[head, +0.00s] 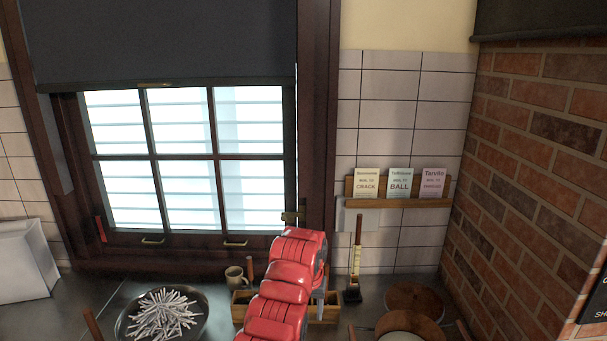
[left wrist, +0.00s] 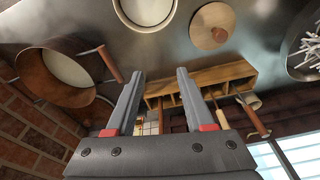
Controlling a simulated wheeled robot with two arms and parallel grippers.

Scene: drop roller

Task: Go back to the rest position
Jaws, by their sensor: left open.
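My left arm, red and segmented, rises from the bottom middle of the head view in front of a wooden tool box (head: 240,305). My left gripper (left wrist: 159,76) shows in the left wrist view with its two grey fingers apart and nothing between them. Beyond the fingertips is the wooden box (left wrist: 205,78) with tool handles. In the head view the arm hides most of the gripper. My right gripper is in neither view. A dark roller blind (head: 165,42) covers the upper part of the window (head: 180,160).
A dark bowl of white sticks (head: 162,318) and a mug (head: 235,276) stand left of the arm. Round wooden lids (head: 415,298) lie to its right. A card rack (head: 400,203) hangs on the tiles. A brick wall (head: 545,130) bounds the right.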

